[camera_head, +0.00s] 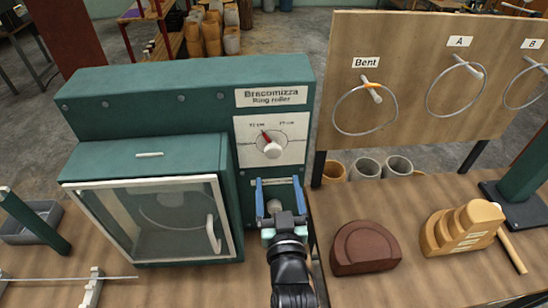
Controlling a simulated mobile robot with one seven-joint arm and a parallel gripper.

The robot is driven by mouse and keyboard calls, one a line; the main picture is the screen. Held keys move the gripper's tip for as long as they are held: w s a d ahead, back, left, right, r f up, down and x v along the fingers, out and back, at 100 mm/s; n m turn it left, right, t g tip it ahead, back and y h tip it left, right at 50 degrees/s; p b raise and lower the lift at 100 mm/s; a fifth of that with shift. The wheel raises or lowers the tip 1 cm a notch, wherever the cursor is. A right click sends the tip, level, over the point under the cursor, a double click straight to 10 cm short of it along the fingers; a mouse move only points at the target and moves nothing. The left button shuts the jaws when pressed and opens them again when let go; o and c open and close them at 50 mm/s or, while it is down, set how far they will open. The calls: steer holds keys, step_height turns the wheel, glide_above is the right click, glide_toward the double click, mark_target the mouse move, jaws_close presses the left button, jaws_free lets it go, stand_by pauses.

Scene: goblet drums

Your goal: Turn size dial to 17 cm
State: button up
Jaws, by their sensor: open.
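The size dial (271,148) is a pale round knob with a red pointer on the white panel (298,128) of the green ring roller (190,85). The right label appears to read 17 cm; the left one is too small to read surely. My gripper (278,184) is open below the dial, in front of the machine, with its blue fingers apart. It appears clear of the dial. A pale rounded part shows between the fingers, but I cannot tell whether it touches them.
A glazed door (160,222) with a handle covers the machine's lower left. A wooden board (345,100) at right carries hanging metal rings. A brown block (363,250) and a stepped wooden block (462,228) sit on the bench right of my arm.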

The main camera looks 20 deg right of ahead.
mark_target(274, 155)
steer(key=b+x, duration=0.2)
steer(key=x, duration=0.6)
steer(key=shift+w, duration=0.15)
jaws_close()
